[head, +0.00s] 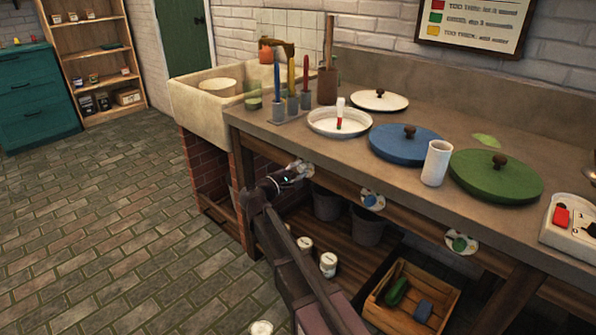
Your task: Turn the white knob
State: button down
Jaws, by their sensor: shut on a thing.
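The white knob (308,171) is on the left of the counter's front edge, below the white dish. My gripper (302,168) is at this knob, with its fingers shut on it. The fingers cover most of the knob, so its turn angle cannot be read. My arm reaches up to it from the bottom of the view.
A blue knob (370,201) and a green knob (460,243) sit further right along the same edge. Above stand a white dish (318,126), a blue lid (390,148), a green lid (515,185) and a white cup (436,163). A crate (448,318) is below.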

jog(key=m, duration=0.5)
jog(key=shift+w+r+m, duration=0.1)
jog(key=shift+w+m, duration=0.05)
jog(key=shift+m, duration=0.25)
jog(key=m, duration=0.5)
jog(key=shift+m, duration=0.4)
jog(key=shift+c, duration=1.7)
grip_release()
jog(key=v, duration=1.2)
